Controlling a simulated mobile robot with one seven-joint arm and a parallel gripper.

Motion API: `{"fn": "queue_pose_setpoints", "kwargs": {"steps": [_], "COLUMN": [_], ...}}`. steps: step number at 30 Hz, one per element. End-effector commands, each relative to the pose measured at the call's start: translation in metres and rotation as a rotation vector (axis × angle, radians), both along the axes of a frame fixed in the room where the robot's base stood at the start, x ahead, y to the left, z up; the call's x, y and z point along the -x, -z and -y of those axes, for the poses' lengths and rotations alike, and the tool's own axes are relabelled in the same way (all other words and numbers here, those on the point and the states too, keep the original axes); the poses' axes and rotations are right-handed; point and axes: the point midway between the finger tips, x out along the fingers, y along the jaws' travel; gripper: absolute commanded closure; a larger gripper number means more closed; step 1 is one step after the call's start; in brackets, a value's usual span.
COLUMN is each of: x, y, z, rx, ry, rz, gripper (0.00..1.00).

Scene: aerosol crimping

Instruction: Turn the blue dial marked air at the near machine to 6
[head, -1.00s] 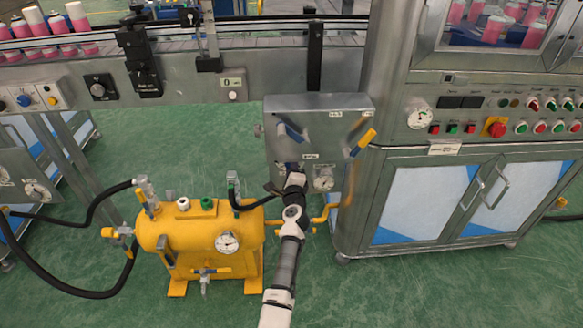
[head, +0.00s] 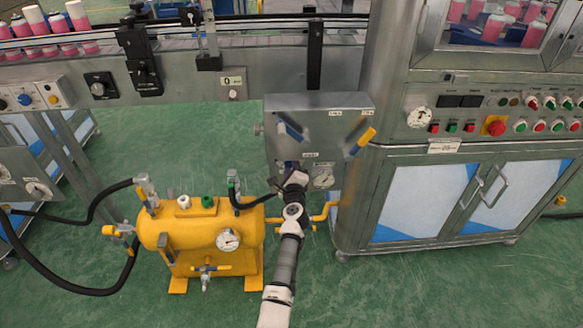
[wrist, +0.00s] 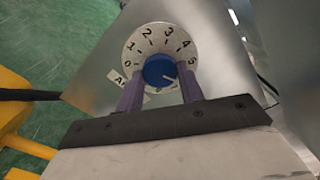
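In the wrist view the blue dial (wrist: 159,70) sits at the centre of a round white scale (wrist: 147,39) with black numbers, 0 to 5 readable. A pale mark on the knob points to the lower right, past the 5. My gripper (wrist: 159,77) has its two purple fingers on either side of the knob, with a narrow gap visible on the left; contact on the right is unclear. The fingers hide the lower scale, and a 6 is not readable. A label starting with "A" is partly covered. In the head view my gripper (head: 292,168) is at the grey panel (head: 290,107) and hides the dial.
The grey panel also carries blue and yellow handles (head: 362,142) and a gauge (head: 323,177). A yellow tank (head: 200,230) with black hoses stands left of my arm. A steel cabinet (head: 400,165) stands close on the right. Green floor is open at the front.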

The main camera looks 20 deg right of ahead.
Motion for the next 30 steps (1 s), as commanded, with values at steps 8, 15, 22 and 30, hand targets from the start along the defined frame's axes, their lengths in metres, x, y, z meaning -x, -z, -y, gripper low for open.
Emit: {"fn": "queue_pose_setpoints", "kwargs": {"steps": [8, 15, 22, 30], "x": [0.000, 0.003, 0.030, 0.080], "y": [0.001, 0.000, -0.001, -0.001], "z": [0.000, -0.001, -0.009, -0.023], "rx": [0.001, 0.002, 0.003, 0.004], "ry": [0.000, 0.000, -0.001, -0.002], "rz": [-0.001, -0.001, -0.004, -0.005], "gripper": [0.41, 0.41, 0.41, 0.41]}}
